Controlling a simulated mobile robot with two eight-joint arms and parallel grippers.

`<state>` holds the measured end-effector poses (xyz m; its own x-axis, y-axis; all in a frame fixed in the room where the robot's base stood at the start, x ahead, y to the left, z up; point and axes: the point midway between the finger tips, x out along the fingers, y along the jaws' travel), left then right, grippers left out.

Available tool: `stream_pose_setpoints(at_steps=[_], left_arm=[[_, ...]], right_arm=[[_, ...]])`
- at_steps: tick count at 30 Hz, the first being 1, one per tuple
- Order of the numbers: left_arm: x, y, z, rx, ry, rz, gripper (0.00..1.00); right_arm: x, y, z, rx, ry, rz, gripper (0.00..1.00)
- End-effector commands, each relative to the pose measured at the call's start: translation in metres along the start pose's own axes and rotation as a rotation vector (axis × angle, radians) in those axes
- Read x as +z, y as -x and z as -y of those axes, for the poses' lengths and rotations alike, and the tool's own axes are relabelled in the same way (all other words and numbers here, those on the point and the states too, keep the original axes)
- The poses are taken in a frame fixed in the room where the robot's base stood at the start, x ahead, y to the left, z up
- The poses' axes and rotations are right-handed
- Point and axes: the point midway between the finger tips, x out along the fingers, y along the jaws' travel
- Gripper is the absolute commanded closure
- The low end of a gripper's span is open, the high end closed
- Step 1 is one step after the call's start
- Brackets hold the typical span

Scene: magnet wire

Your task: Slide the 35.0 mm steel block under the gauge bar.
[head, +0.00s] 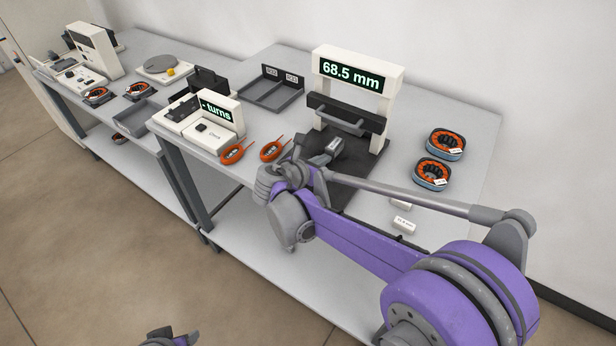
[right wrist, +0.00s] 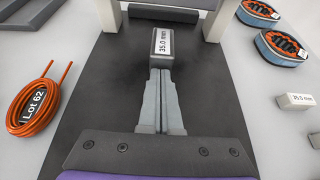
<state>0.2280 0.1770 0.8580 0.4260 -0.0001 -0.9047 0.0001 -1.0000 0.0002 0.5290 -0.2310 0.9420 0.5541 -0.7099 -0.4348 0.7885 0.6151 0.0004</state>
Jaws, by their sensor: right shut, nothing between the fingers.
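The steel block (right wrist: 161,47) with a "35.0 mm" label lies on the dark base plate (right wrist: 95,100), just ahead of my right fingertips. The gauge bar (head: 345,113) is a dark crossbar between two white posts, under a display reading 68.5 mm. It also shows at the top of the right wrist view (right wrist: 163,13), beyond the block. My right gripper (right wrist: 161,76) is shut and empty, its tips close behind the block; I cannot tell whether they touch. In the head view the right gripper (head: 328,152) points at the gauge. A small part of my left arm shows at the bottom edge.
Other small labelled blocks (right wrist: 298,100) lie right of the plate. Two orange-wound rings (head: 445,144) sit at the table's right. Orange wire coils (right wrist: 40,100) lie left of the plate. A turns counter (head: 208,118) and a grey tray (head: 272,92) stand further left.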

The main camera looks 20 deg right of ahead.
Motion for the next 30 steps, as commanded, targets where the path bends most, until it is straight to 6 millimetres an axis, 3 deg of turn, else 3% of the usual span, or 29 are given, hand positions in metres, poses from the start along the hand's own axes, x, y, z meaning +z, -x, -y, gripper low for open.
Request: stream_pose_setpoints(at_steps=[15, 30], left_arm=[[0.000, -0.001, 0.000, 0.000, 0.000, 0.000, 0.50], [0.001, -0.001, 0.000, 0.000, 0.000, 0.001, 0.50]], right_arm=[[0.011, -0.022, 0.000, 0.000, 0.000, 0.000, 1.00], [0.009, -0.018, 0.001, 0.000, 0.001, 0.000, 1.00]])
